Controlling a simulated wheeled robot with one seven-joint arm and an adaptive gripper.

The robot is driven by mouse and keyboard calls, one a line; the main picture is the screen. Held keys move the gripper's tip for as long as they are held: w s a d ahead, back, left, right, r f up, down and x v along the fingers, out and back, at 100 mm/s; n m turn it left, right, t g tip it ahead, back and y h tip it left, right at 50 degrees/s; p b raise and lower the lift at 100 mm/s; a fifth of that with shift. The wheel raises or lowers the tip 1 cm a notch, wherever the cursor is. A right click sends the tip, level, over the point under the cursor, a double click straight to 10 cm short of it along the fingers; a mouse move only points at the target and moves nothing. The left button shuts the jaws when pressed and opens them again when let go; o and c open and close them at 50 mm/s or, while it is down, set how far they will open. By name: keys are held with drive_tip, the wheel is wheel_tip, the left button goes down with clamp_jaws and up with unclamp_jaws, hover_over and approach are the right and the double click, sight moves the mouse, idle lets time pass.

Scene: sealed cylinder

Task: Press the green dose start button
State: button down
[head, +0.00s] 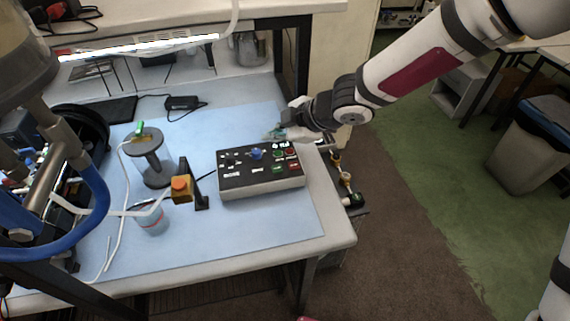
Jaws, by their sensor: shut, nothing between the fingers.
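A control box (240,181) with a dark sloped top and pale sides sits on the blue mat, near the table's right side. Its right half carries a green button (278,154) in the upper row and another green one (277,169) in the lower row, each beside a red one. The labels are too small to read, so I cannot tell which green one is dose start. My gripper (272,135) is shut and empty. It shows just beyond the box's back edge, apart from the green buttons; its height above the mat is hard to judge.
A blue knob (256,154) stands up on the box, left of the upper green button. The mat's front right is clear.

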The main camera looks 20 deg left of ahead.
sight(276, 170)
drive_tip(key=shift+f, duration=0.15)
drive_tip(key=shift+f+b, duration=1.9)
drive_tip(key=shift+f, duration=2.4)
drive_tip(key=shift+f, duration=0.1)
drive_tip(key=shift+f, duration=0.3)
drive_tip(key=shift+f+b, duration=0.35)
drive_tip(key=shift+b, duration=0.15)
drive_tip(key=shift+r, duration=0.15)
drive_tip(key=shift+r+p, duration=0.35)
drive_tip(key=shift+r, duration=0.3)
